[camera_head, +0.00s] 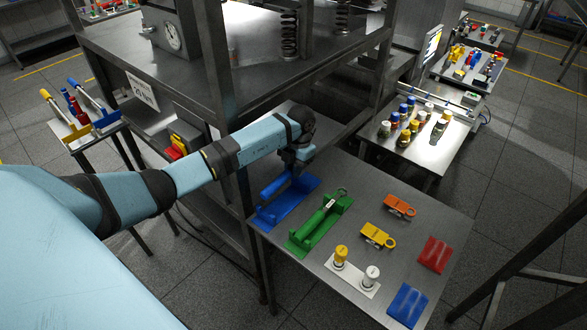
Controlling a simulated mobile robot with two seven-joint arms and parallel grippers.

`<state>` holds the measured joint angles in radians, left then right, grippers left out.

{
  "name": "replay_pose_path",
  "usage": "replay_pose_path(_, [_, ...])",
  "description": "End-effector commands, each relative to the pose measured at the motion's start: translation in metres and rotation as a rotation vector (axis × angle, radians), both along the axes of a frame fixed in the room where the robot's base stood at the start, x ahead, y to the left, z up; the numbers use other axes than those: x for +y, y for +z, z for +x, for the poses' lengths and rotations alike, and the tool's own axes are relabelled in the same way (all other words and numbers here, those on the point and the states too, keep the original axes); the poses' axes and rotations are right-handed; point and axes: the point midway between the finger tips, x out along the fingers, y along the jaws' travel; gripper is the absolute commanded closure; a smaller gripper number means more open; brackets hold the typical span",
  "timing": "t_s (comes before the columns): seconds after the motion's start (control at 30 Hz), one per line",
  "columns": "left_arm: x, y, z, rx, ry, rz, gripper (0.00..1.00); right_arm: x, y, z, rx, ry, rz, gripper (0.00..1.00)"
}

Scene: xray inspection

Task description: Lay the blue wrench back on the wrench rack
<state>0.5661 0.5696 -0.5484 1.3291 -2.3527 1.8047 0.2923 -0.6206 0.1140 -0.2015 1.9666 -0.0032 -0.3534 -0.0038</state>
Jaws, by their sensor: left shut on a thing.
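My left gripper (298,170) points down over the far left corner of the steel table, just above a blue rack (290,207) with a flat base. It is shut on the blue wrench (275,187), whose blue length shows just left of the fingers, close over the rack's base. The gripper hides part of the wrench, and I cannot tell whether the wrench touches the rack. A green rack with a green tool (322,220) lies beside the blue one to the right. My right gripper is not in view.
Orange (399,206) and yellow (377,235) tagged pieces, a white holder (352,276) with two capped cylinders, and red (435,254) and blue (407,305) pads share the table. A dark shelf post (215,60) stands close to my left arm. A side table (414,140) holds several capped bottles.

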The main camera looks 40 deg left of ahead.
Motion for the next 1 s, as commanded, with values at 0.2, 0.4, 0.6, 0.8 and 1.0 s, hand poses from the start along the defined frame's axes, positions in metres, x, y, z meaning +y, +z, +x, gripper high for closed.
replay_pose_path(0.2, [0.0, -0.017, 0.0, 0.001, 0.0, 0.0, 1.0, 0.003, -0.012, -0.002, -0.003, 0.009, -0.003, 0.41])
replay_pose_path(0.4, [0.001, -0.041, 0.0, 0.001, 0.001, 0.0, 1.0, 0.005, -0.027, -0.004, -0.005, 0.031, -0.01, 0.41])
replay_pose_path(0.6, [0.001, -0.064, 0.0, 0.001, 0.001, 0.0, 1.0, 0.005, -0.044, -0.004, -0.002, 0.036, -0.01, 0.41])
replay_pose_path(0.8, [0.0, -0.079, 0.001, 0.001, 0.001, -0.001, 1.0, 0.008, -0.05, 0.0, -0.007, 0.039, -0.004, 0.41])
replay_pose_path(1.0, [-0.001, -0.085, 0.0, 0.002, 0.0, -0.001, 1.0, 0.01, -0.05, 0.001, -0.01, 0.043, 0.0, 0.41])
